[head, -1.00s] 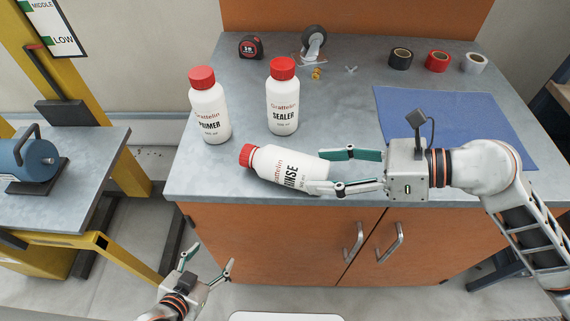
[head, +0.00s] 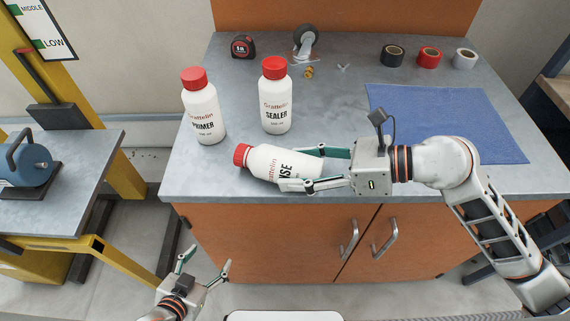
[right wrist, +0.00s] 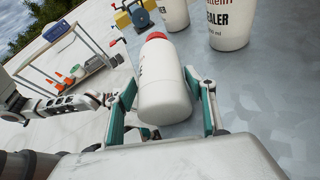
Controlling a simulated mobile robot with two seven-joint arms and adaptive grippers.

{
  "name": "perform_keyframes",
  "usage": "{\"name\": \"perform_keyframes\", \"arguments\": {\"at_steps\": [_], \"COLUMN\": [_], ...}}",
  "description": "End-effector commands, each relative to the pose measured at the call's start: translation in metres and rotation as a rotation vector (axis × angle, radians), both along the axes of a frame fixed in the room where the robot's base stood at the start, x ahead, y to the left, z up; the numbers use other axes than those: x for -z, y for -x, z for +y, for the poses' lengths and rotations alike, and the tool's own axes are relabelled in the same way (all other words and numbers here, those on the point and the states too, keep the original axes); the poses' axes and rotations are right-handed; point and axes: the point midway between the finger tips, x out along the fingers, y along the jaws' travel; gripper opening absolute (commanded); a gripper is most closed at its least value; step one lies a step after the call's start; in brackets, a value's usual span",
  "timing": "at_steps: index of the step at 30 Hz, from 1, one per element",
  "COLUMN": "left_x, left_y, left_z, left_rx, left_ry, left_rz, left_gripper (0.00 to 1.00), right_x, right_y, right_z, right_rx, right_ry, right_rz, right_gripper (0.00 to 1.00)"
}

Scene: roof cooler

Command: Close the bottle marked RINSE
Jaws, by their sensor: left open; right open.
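The RINSE bottle (head: 268,163) lies on its side near the front edge of the grey worktop, its red cap (head: 242,155) pointing left. The cap looks seated on the neck; I cannot tell how tight it is. My right gripper (head: 300,167) is open, with one finger on each side of the bottle's base end. In the right wrist view the bottle (right wrist: 164,85) lies between the two open fingers (right wrist: 165,105), with a gap on the right side. My left gripper (head: 205,268) is open and empty, low in front of the cabinet.
The PRIMER bottle (head: 203,110) and SEALER bottle (head: 276,100) stand upright behind the RINSE bottle, both red-capped. A tape measure (head: 243,46), a caster (head: 306,42) and tape rolls (head: 429,58) are at the back. A blue mat (head: 450,122) lies right.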

Motion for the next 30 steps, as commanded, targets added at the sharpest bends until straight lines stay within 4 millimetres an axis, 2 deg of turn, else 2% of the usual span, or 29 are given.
{"name": "perform_keyframes", "arguments": {"at_steps": [3, 7, 19, 20, 23, 30], "left_x": [0.0, 0.0, -0.002, -0.002, -0.002, -0.002], "left_y": [0.0, 0.0, -0.003, -0.003, -0.004, -0.004], "left_z": [0.0, 0.0, 0.0, 0.0, 0.0, 0.0], "left_rx": [-0.001, 0.0, 0.0, 0.0, 0.0, 0.0], "left_ry": [0.001, 0.001, 0.001, 0.001, 0.0, 0.0], "left_rz": [0.0, 0.0, -0.005, -0.005, -0.006, -0.007], "left_gripper": [0.64, 0.64, 0.64, 0.64, 0.64, 0.64], "right_x": [0.006, 0.011, 0.012, 0.012, 0.012, 0.012], "right_y": [-0.005, -0.008, -0.009, -0.009, -0.009, -0.009], "right_z": [0.016, 0.027, 0.03, 0.03, 0.03, 0.029], "right_rx": [0.0, 0.0, 0.001, 0.001, 0.001, 0.001], "right_ry": [-0.002, -0.001, 0.001, 0.001, 0.001, 0.001], "right_rz": [0.001, 0.0, -0.001, -0.001, -0.001, -0.001], "right_gripper": [0.55, 0.55, 0.55, 0.5, 0.25, 0.25]}}
